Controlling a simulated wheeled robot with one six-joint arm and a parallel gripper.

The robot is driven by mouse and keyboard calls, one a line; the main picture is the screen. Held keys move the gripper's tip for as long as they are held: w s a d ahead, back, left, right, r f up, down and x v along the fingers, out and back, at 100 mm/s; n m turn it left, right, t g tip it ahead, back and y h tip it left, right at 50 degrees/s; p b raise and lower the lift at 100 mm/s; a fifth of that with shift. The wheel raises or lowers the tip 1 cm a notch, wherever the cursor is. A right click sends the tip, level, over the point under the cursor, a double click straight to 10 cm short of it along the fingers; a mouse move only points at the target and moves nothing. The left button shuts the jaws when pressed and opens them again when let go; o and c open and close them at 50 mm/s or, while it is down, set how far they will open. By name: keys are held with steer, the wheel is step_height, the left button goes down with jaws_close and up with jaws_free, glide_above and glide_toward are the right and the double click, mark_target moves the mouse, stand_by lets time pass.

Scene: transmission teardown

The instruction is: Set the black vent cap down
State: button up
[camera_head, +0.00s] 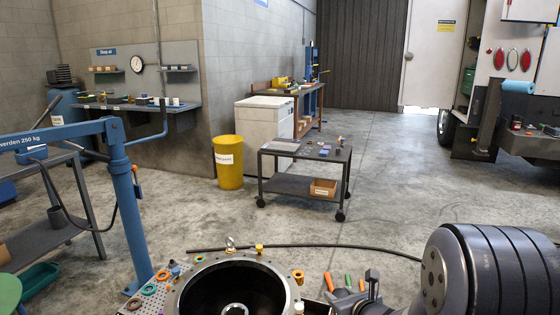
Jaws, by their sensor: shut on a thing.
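My gripper (385,306) shows only in part at the bottom edge, left of my large dark wrist. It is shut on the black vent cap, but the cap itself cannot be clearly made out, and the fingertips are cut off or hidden. A round, open grey housing (279,273) stands to the left of my gripper, with a dark hollow inside and small fittings around its rim.
Orange and green tool handles (348,281) stand between housing and gripper. A perforated plate (133,303) with coloured rings lies left, beside a blue hoist (124,200). A wheeled cart (310,187) and a yellow bin (229,163) stand beyond. The floor between is mostly clear.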

mark_target(341, 295)
step_height(341, 295, up, 20)
steer(key=p, duration=1.8)
steer(key=shift+f, duration=0.2)
steer(key=shift+s+a, duration=0.1)
